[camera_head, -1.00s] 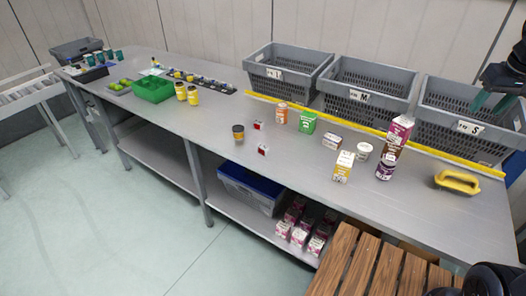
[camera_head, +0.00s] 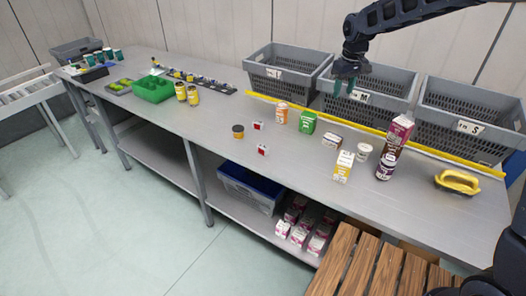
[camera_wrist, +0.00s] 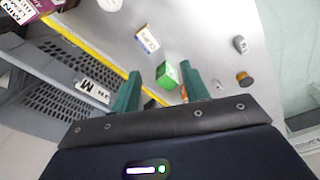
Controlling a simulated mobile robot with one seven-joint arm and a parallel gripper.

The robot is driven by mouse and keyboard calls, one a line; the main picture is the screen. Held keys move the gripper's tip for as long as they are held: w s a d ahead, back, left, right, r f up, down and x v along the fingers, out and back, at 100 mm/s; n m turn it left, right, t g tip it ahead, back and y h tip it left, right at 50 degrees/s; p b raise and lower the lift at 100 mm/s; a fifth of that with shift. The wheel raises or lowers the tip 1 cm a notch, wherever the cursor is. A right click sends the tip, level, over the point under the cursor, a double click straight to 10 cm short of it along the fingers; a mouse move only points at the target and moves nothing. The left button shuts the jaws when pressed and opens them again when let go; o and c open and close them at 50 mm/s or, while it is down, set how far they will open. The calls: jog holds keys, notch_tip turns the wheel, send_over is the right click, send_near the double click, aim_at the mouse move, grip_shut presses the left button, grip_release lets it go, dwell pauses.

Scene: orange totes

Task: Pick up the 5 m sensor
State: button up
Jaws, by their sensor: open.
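No label reading 5 m is legible, so I cannot tell which thing is the 5 m sensor. Two small red-and-white blocks (camera_head: 258,126) (camera_head: 263,150) stand on the grey bench (camera_head: 320,185). A black strip (camera_head: 212,84) farther left holds several small yellow and blue pieces, too small to identify. My gripper (camera_head: 346,90) is open and empty, raised in front of the M crate. In the wrist view my gripper (camera_wrist: 160,74) has its two green fingers apart, with a green carton (camera_wrist: 168,75) beyond them, not touched.
Grey crates L (camera_head: 290,82), M (camera_head: 335,100) and S (camera_head: 445,120) line the back edge behind a yellow strip. A yellow-handled tool (camera_head: 458,182) lies right. The front middle of the bench is clear.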

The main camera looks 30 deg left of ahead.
jog(key=s+a+f+n, duration=0.1)
jog(key=s+a+f, duration=0.25)
jog(key=a, duration=0.35)
jog(key=s+a+f+n, duration=0.25)
jog(key=a+f, duration=0.25)
jog(key=a, duration=0.3)
jog(key=n+g, duration=0.1)
send_near(263, 146)
jog(key=a, duration=0.1)
jog(key=shift+w+a+h, duration=0.15)
jog(key=shift+a+h, duration=0.05)
jog(key=shift+h, duration=0.2)
notch_tip(263, 146, down, 5)
jog(key=shift+f, duration=0.2)
jog(key=shift+d+f, duration=0.2)
jog(key=shift+f, duration=1.1)
jog(key=shift+d+f, duration=0.15)
jog(key=shift+f, duration=1.15)
jog(key=shift+c, duration=0.3)
grip_shut()
